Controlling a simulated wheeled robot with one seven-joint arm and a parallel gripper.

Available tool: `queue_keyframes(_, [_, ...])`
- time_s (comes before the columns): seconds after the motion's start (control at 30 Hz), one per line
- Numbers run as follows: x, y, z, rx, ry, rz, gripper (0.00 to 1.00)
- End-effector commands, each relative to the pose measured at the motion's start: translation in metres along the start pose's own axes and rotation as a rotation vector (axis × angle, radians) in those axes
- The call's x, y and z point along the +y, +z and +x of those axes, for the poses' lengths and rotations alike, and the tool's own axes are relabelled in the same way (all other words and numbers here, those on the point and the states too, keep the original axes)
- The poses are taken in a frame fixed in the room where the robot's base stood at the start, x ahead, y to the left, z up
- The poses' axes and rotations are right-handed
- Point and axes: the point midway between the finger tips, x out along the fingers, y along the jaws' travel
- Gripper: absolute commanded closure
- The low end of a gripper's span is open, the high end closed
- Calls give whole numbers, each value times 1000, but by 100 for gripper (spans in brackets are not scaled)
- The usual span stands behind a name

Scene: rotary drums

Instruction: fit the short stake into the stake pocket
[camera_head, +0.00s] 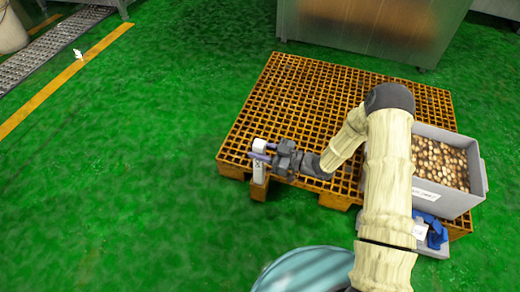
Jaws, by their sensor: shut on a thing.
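My gripper (257,151) is at the near left corner of an orange-brown grid pallet (300,95). I cannot make out the stake pocket. I cannot tell whether the stake's lower end is inside anything or only in front of the pallet.
A grey bin (478,180) full of small brown round pieces stands on the pallet's right side. A blue-grey tray (434,249) with blue items is in front of it. A teal round thing (305,272) is at the bottom.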

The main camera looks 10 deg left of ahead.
Motion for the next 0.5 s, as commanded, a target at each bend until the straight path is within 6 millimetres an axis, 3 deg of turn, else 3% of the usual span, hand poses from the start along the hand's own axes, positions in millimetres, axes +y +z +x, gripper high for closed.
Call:
queue_keyframes(0.1, [0, 3, 0, 1, 0, 0, 100])
queue_keyframes(0.13, [0, 2, 0, 1, 0, 0, 66])
queue_keyframes(0.23, [0, 2, 0, 1, 0, -1, 46])
queue_keyframes(0.27, [0, 2, 0, 1, 0, 0, 42])
queue_keyframes(0.5, [0, 3, 0, -1, 0, 0, 42])
